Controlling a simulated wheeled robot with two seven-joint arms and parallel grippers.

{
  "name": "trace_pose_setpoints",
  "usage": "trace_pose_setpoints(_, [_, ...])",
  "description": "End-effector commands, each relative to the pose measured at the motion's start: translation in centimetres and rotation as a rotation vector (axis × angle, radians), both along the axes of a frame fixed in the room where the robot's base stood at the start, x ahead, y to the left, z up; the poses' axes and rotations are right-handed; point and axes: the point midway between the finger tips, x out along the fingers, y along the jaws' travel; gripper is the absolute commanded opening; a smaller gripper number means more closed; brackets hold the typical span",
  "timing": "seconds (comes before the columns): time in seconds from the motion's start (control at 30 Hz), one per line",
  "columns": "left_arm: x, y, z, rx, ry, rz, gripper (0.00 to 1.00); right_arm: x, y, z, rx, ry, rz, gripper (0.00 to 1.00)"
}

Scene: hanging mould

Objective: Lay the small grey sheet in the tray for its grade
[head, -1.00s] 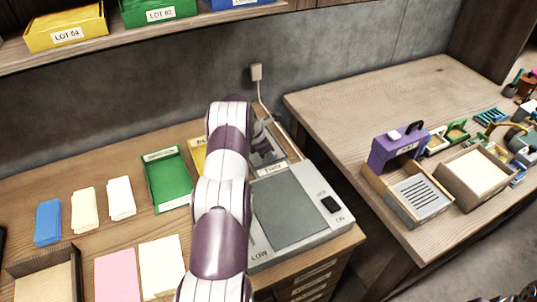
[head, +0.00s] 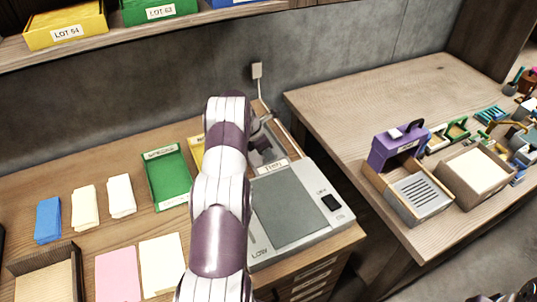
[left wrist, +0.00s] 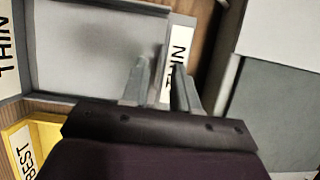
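The grey tray labelled THIN (head: 272,167) stands behind the grey-topped device, partly hidden by my left arm. In the left wrist view its pale grey floor (left wrist: 90,45) fills the upper left, and its label (left wrist: 179,50) is at its right edge. My left gripper (left wrist: 161,70) is over that right edge, its fingers apart with the rim and label showing between them. In the head view the gripper (head: 262,125) is small and partly hidden. I cannot make out the small grey sheet apart from the grey tray floor.
A green tray (head: 167,178) and a yellow tray labelled BEST (left wrist: 45,140) stand to the left. The device with a grey pad (head: 290,208) is in front. Blue, cream and white stacks and pink and cream sheets lie left. A second table (head: 350,100) is at right.

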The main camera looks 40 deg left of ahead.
Motion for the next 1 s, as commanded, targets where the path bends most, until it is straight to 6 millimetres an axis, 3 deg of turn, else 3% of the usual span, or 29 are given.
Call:
trace_pose_setpoints(0.3, [-2.6, 1.5, 7.1, 0.003, -0.003, 0.002, 0.29, 0.0, 0.0, -0.9, 0.0, 0.0, 0.0, 0.0])
trace_pose_setpoints(0.43, [-3.2, 1.8, 8.9, 0.002, -0.002, 0.001, 0.29, 0.0, 0.0, -1.0, 0.0, 0.0, 0.0, 0.0])
trace_pose_setpoints(0.5, [-3.4, 1.0, 9.6, 0.015, 0.0, -0.039, 0.29, 0.0, 0.0, -1.0, 0.0, 0.0, 0.0, 0.0])
trace_pose_setpoints(0.57, [-3.5, -1.7, 10.6, 0.069, 0.002, -0.19, 0.29, 0.0, 0.0, -0.9, 0.0, 0.0, 0.0, 0.0])
trace_pose_setpoints(0.67, [-5.6, -10.6, 13.0, 0.245, -0.002, -0.72, 0.29, 0.0, 0.0, -0.9, 0.0, 0.0, 0.0, 0.0])
trace_pose_setpoints(0.7, [-7.6, -14.6, 13.9, 0.325, -0.012, -0.993, 0.29, 0.0, 0.0, -0.9, 0.0, 0.0, 0.0, 0.0])
trace_pose_setpoints(0.77, [-11.4, -19.8, 14.8, 0.433, -0.036, -1.403, 0.29, 0.0, 0.0, -1.0, 0.0, 0.0, 0.0, 0.0])
trace_pose_setpoints(0.8, [-14.2, -22.6, 15.2, 0.495, -0.058, -1.663, 0.29, 0.0, 0.0, -1.0, 0.0, 0.0, 0.0, 0.0])
trace_pose_setpoints(0.9, [-20.6, -27.0, 15.4, 0.605, -0.119, -2.197, 0.29, 0.0, 0.0, -1.0, 0.0, 0.0, 0.0, 0.0])
trace_pose_setpoints(1.0, [-24.5, -28.7, 15.2, 0.659, -0.168, -2.508, 0.29, 0.0, 0.0, -1.0, 0.0, 0.0, 0.0, 0.0])
